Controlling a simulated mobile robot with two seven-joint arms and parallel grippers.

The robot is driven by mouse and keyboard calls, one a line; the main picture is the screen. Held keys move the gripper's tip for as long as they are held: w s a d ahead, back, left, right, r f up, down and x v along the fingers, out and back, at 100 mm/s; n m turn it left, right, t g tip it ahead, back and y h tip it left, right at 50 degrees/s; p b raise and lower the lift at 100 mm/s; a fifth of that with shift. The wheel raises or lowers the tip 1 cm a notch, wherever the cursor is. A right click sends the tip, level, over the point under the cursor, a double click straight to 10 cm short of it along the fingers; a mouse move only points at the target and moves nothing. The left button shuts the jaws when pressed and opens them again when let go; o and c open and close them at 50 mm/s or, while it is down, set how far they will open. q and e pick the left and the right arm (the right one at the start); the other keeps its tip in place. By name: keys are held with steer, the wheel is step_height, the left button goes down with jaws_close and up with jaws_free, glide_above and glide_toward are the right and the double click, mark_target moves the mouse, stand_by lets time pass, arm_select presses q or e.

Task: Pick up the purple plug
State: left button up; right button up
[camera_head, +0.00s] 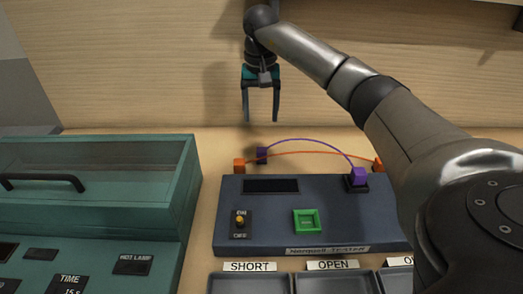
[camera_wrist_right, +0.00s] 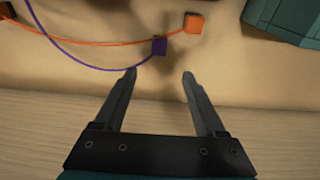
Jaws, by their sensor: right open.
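A purple plug (camera_head: 262,153) lies on the table behind the console, at one end of a purple cable; it also shows in the right wrist view (camera_wrist_right: 159,46). The cable's other purple plug (camera_head: 358,176) sits in a black socket at the console's right. My right gripper (camera_head: 261,118) is open and empty, fingers pointing down, above and behind the loose purple plug. In the right wrist view my fingertips (camera_wrist_right: 160,74) are apart, with the plug just beyond the gap between them. My left gripper is not in view.
An orange plug (camera_head: 239,166) lies close beside the loose purple plug. Its orange cable runs to another orange plug (camera_head: 378,164) near my right arm. The dark console (camera_head: 280,215) stands in front, a teal lidded case (camera_head: 100,215) at left, and a wooden wall behind.

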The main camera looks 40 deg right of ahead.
steer(key=b, duration=0.1)
glide_above(262, 150)
steer(key=f, duration=0.7)
steer(key=shift+a, duration=0.3)
steer(key=shift+w+d+f+b, duration=0.1)
steer(key=shift+d+f+b, duration=0.15)
steer(key=shift+f, duration=1.4)
steer(key=shift+w+d+f+b, duration=0.1)
steer(key=shift+f+b, duration=0.1)
steer(key=shift+f, duration=1.4)
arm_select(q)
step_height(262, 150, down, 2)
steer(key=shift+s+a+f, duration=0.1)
arm_select(e)
steer(key=shift+s, duration=0.1)
jaws_close()
